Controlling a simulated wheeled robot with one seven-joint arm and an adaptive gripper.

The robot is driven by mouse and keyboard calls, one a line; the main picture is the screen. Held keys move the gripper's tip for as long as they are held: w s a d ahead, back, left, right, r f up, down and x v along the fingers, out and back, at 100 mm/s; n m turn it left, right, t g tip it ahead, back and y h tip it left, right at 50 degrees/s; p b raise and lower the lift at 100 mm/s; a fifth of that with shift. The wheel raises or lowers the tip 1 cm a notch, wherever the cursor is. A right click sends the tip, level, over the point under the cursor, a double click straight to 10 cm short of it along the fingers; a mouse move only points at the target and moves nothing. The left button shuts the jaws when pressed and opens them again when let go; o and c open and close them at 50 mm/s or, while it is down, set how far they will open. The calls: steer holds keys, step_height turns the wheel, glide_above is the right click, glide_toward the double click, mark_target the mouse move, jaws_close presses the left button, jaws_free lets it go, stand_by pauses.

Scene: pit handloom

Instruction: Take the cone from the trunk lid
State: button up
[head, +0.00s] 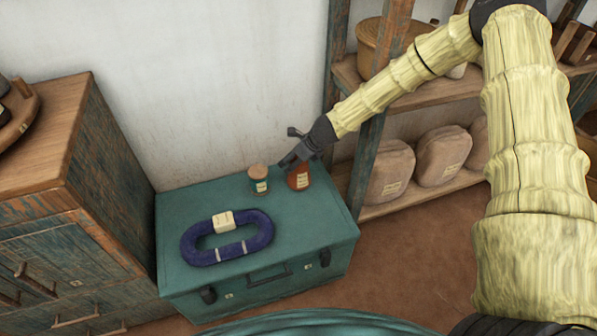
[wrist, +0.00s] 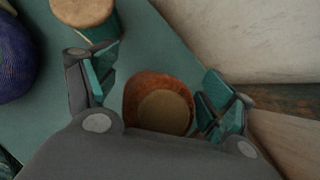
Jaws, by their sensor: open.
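The teal trunk lid (head: 205,203) holds a reddish-brown, labelled item (head: 299,182), which I take to be the cone, near its back right corner. In the wrist view the cone (wrist: 135,92) shows from above as a reddish-brown round with a tan circle, between my fingers. My gripper (head: 291,155) is open above the cone, with one finger on each side of it in the wrist view. I cannot tell whether either finger touches it. The gripper hides the cone's upper part in the head view.
A jar with a cork-coloured top (head: 259,182) stands just left of the cone, close to my left finger. A dark blue looped hank (head: 262,231) lies on the lid's front left. A wooden cabinet (head: 85,200) stands left; shelves with wrapped bundles (head: 443,155) stand right.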

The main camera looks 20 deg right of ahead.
steer(key=shift+r, duration=0.1)
steer(key=c, duration=1.6)
steer(key=shift+o, duration=0.2)
